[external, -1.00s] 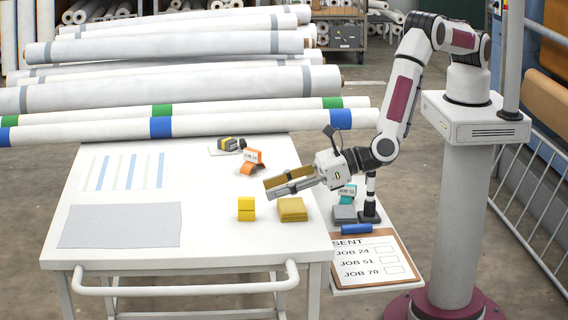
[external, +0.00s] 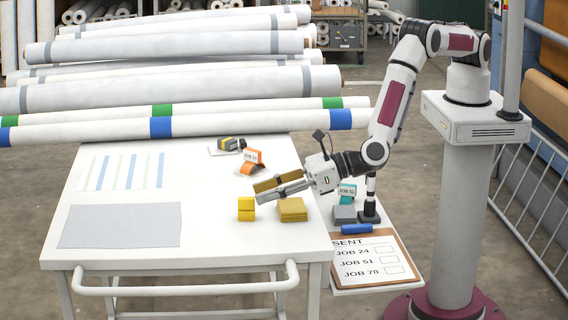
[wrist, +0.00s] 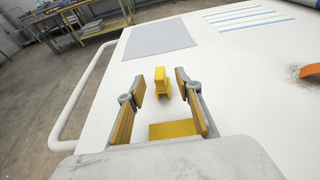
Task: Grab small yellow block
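The small yellow block (external: 246,208) stands on the white table, left of a flatter, wider mustard-yellow block (external: 292,210). In the wrist view the small yellow block (wrist: 162,83) lies beyond the fingertips, roughly centred between them, and the wider block (wrist: 173,129) shows nearer, between the fingers. My gripper (external: 258,192) is open and empty, with yellow finger pads. It is tilted down to the left, above and behind the wider block in the external view, and apart from the small block. In the wrist view its fingertips (wrist: 170,79) are spread.
An orange JOB tag (external: 252,161) and a dark roll-shaped item (external: 228,145) lie farther back. A grey cloth (external: 120,226) lies left. Long white rolls (external: 200,124) lie across the back. A clipboard (external: 366,262) and teal tag (external: 347,192) are on a side shelf.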

